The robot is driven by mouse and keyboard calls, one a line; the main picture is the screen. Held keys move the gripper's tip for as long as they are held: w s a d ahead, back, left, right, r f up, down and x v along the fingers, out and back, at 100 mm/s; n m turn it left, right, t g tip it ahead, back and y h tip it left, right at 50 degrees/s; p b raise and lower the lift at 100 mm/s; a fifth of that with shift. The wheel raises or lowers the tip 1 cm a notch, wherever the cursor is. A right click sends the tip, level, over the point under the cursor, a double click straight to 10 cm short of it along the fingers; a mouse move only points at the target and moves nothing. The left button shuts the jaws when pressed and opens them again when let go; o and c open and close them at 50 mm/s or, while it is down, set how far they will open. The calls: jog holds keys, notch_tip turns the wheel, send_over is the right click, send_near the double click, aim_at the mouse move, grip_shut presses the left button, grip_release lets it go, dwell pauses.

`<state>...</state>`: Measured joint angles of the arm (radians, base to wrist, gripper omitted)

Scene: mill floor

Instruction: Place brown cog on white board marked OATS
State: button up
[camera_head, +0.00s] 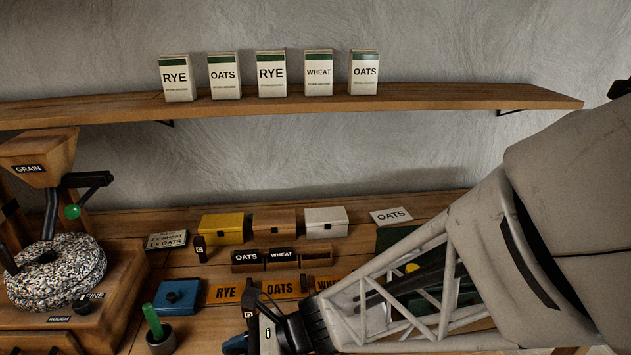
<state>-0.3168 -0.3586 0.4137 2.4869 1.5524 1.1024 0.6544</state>
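The white board marked OATS (391,215) lies at the back right of the bench, and its face looks bare. I cannot make out a brown cog anywhere; it may be hidden by my arm or too small to tell. My gripper (250,328) is at the bottom centre, low over the front of the bench, to the left of and well in front of the board. Its fingers are small and dark and partly cut off by the frame, so their opening and any held thing cannot be told.
Yellow (221,229), brown (274,226) and white (326,223) boxes stand left of the board. Before them are dark OATS and WHEAT blocks (264,259) and orange labels (225,293). A grain mill (55,270) stands left. My arm covers the bench's right side.

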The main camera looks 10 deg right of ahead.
notch_tip(320, 180, up, 8)
jog(key=shift+f, duration=0.2)
jog(key=shift+w+r, duration=0.1)
jog(key=shift+w, duration=0.25)
jog(key=w+d+r+m+t, duration=0.15)
jog(key=w+d, duration=0.35)
jog(key=w, duration=0.7)
jog(key=w+d+r+m+t+h, duration=0.15)
jog(key=w+d, duration=0.35)
jog(key=w, duration=0.7)
jog(key=w+d+r+m+t, duration=0.1)
jog(key=w+d+m+t, duration=0.15)
jog(key=w+d, duration=0.65)
jog(key=w+d+f+m+t+h, duration=0.1)
jog(key=w+d+f+m+t, duration=0.1)
jog(key=w+d, duration=1.1)
jog(key=w+d+f+m+t+h, duration=0.2)
jog(key=w+d+t, duration=0.1)
jog(key=w+d, duration=1.1)
notch_tip(320, 180, down, 5)
jog(key=s+d, duration=0.2)
jog(key=shift+s, duration=0.15)
jog(key=shift+f, duration=0.15)
